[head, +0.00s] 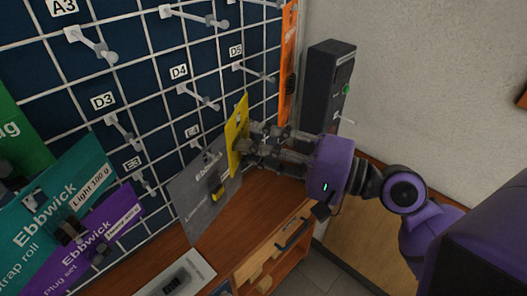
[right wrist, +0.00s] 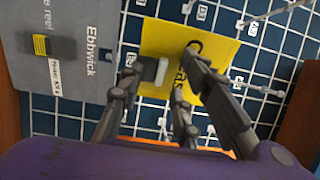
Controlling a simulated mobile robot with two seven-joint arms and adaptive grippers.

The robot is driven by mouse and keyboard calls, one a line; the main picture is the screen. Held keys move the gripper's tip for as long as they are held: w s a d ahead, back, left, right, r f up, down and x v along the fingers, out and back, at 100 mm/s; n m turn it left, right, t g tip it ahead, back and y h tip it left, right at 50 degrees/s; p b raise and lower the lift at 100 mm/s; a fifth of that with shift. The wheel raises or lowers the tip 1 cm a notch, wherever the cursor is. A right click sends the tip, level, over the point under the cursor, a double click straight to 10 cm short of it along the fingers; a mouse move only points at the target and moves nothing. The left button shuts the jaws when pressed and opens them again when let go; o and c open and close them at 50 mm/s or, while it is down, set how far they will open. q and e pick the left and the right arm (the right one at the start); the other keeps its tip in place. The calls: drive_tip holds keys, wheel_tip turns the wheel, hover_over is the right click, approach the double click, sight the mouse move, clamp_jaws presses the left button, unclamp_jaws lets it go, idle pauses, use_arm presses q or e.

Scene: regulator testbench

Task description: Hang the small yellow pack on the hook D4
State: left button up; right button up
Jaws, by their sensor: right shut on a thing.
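The small yellow pack (head: 238,138) is upright and seen nearly edge-on in the head view, off the grid and to the lower right of the hook D4. In the right wrist view the yellow pack (right wrist: 222,48) shows its flat face behind my fingers. My right gripper (head: 251,140) is shut on it, one finger on each side in the right wrist view (right wrist: 162,65). The hook D4 (head: 200,98) is a grey prong sticking out below its label D4 (head: 180,72) and looks empty. The pack and the hook appear apart. My left gripper is not in view.
A large grey pack (head: 200,200) hangs just below and left of the yellow pack. The hook D5 (head: 252,72) and an orange pack (head: 288,60) are to the right. A dark control box (head: 325,85) stands beside the grid. Teal and purple packs hang at lower left.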

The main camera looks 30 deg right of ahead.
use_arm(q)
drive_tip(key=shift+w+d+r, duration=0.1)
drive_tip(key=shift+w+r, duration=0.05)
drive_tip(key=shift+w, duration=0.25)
use_arm(e)
drive_tip(key=w+a+f, duration=0.1)
drive_tip(key=w+a, duration=0.1)
drive_tip(key=w, duration=0.5)
drive_tip(key=shift+w+a, duration=0.35)
drive_tip(key=shift+w, duration=0.05)
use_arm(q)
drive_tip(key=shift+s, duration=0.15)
use_arm(e)
drive_tip(key=shift+f, duration=0.15)
idle(0.4)
drive_tip(key=o, duration=1.2)
drive_tip(key=shift+o, duration=0.2)
